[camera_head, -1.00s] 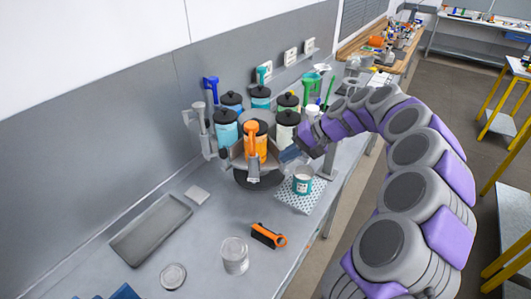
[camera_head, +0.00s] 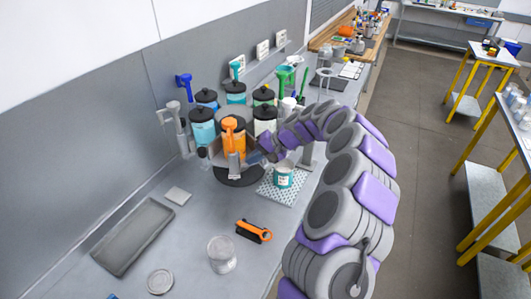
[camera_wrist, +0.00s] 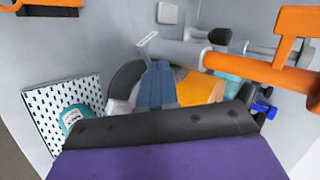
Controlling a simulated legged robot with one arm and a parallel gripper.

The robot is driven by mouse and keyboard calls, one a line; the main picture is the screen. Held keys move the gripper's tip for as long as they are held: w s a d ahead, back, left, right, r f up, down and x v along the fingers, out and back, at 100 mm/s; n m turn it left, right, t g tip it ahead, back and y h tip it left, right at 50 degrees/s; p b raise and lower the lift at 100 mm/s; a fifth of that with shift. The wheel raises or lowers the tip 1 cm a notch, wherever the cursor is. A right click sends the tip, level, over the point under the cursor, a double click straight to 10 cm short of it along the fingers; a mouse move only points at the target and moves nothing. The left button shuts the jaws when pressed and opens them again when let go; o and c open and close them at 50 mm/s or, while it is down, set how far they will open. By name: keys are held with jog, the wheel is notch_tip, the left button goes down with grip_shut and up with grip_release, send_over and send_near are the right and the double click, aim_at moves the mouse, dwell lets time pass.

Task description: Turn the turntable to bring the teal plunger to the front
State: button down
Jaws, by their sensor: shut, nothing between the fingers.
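The turntable (camera_head: 239,176) is a dark round base carrying several drums with black lids. The orange plunger (camera_head: 231,128) stands upright at the front, before an orange drum (camera_head: 240,143). The teal plunger (camera_head: 236,69) is at the back, its lower part hidden behind a drum. A blue plunger (camera_head: 183,82) is at the left and a green plunger (camera_head: 283,76) at the right. My gripper (camera_head: 263,152) is shut and empty at the turntable's front right, close beside the orange drum. Its fingers (camera_wrist: 157,84) point toward the turntable in the wrist view; contact is unclear.
A white and teal can (camera_head: 283,175) stands on a perforated mat (camera_head: 274,192) just below my gripper. An orange-handled brush (camera_head: 253,231), a clear jar (camera_head: 221,252), a round lid (camera_head: 160,281) and a grey tray (camera_head: 132,238) lie nearer. A wall closes the left side.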

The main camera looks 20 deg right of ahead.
jog(key=shift+w+a, duration=0.6)
jog(key=shift+a, duration=0.25)
jog(key=shift+a+r, duration=0.1)
jog(key=shift+a, duration=0.2)
